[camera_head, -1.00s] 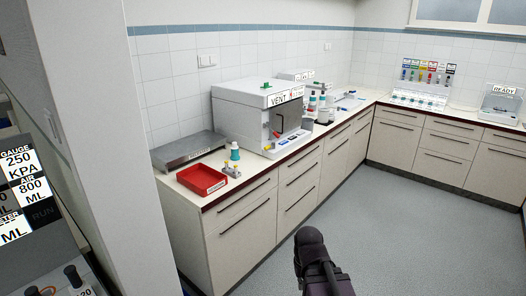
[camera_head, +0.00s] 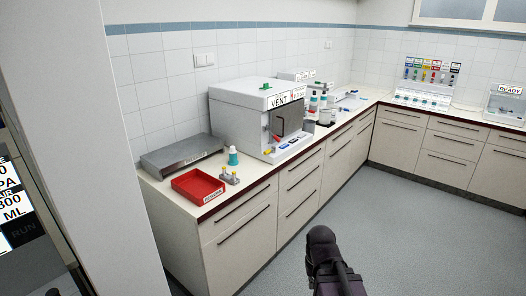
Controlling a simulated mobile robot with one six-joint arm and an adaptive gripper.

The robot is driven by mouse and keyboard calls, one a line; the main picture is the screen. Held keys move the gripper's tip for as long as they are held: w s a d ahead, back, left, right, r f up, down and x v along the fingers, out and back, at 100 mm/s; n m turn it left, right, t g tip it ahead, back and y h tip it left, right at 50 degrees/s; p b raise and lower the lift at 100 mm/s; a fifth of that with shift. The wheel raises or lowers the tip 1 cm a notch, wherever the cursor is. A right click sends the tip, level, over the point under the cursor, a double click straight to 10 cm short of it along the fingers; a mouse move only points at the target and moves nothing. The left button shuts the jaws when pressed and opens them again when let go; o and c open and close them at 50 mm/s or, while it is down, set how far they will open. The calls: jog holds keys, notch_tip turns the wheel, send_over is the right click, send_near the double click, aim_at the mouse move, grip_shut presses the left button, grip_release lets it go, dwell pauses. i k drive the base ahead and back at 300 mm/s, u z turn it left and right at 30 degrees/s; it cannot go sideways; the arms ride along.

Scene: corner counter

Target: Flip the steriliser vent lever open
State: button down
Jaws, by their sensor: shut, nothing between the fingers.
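The steriliser (camera_head: 235,122) is a white and grey box on the left run of the counter, with a dark door front. A label reading VENT (camera_head: 279,102) is on its upper front edge, with a small red mark beside it. A green knob (camera_head: 265,86) sits on its top. A small red part shows low on the front, by blue pieces; I cannot tell which small part is the vent lever or how it is set. A dark link of my arm rises from the bottom edge, well short of the counter. My gripper is not in view.
A red tray (camera_head: 197,186), a grey slab (camera_head: 182,152) and a teal-capped bottle (camera_head: 233,157) stand left of the steriliser. Several bottles (camera_head: 318,108) stand to its right. A pale pillar (camera_head: 75,130) is close on the left. The floor (camera_head: 400,220) ahead is clear.

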aim_at(274, 148)
jog(key=z, duration=0.4)
jog(key=i, duration=1.45)
jog(key=u, duration=0.3)
